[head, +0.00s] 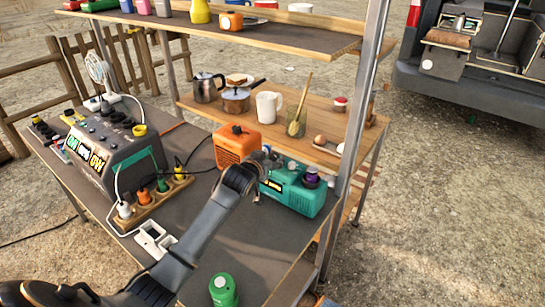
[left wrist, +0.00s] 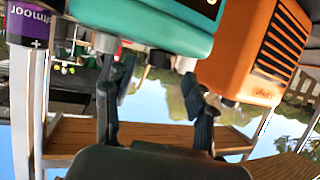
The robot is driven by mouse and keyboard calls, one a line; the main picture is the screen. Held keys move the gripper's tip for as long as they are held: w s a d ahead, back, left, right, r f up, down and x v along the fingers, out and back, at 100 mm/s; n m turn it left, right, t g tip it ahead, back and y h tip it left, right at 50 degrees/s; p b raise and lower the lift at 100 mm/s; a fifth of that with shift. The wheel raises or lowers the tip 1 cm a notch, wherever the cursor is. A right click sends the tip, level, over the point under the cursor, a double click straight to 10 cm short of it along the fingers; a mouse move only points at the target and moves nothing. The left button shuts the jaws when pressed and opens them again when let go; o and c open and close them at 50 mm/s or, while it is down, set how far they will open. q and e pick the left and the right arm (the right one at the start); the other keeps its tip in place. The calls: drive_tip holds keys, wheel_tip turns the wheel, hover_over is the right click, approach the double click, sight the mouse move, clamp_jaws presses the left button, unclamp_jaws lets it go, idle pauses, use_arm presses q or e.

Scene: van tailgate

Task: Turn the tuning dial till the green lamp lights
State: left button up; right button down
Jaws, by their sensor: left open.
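A teal radio-like box (head: 292,190) stands near the table's right edge, with a dark display on its front. My left gripper (head: 266,161) is at its rear left, between it and an orange box (head: 236,147). In the left wrist view, which looks upside down, the teal box (left wrist: 145,22) fills the top and the orange box (left wrist: 250,55) is at right. My left gripper (left wrist: 155,85) is open there, its fingers apart with nothing held. A small dark knob (left wrist: 160,58) shows at the teal box's edge between the fingers. I cannot make out a lit green lamp. My right gripper is not in view.
A grey console (head: 110,160) and a socket strip with plugs (head: 150,197) stand on the table's left. A green can (head: 223,290) is at the front. A purple-labelled can (head: 312,177) stands at the teal box. A wooden shelf (head: 270,35) and metal post (head: 360,110) are close by.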

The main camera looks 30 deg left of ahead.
sight(274, 157)
use_arm(q)
drive_tip(key=shift+w+a+f, duration=0.1)
drive_tip(key=shift+w+f, duration=0.1)
drive_tip(key=shift+w, duration=0.4)
drive_tip(key=shift+w+f, duration=0.2)
drive_tip(key=shift+w, duration=0.1)
drive_tip(key=shift+w+a+f, duration=0.1)
drive_tip(key=shift+w, duration=0.15)
drive_tip(key=c, duration=1.1)
drive_tip(key=shift+c, duration=0.2)
drive_tip(key=shift+a+m+h+p, duration=0.15)
drive_tip(key=shift+m+h+p, duration=0.45)
drive_tip(key=shift+h, duration=0.1)
drive_tip(key=shift+w+m+h+b, duration=0.1)
drive_tip(key=shift+m+h+b, duration=0.2)
drive_tip(key=shift+m+h, duration=0.25)
drive_tip(key=shift+a+f+h+b, duration=0.1)
drive_tip(key=shift+h+b, duration=0.15)
drive_tip(key=shift+b, duration=0.1)
drive_tip(key=shift+m+h+b, duration=0.5)
drive_tip(key=shift+m+b, duration=0.05)
drive_tip(key=shift+b, duration=0.2)
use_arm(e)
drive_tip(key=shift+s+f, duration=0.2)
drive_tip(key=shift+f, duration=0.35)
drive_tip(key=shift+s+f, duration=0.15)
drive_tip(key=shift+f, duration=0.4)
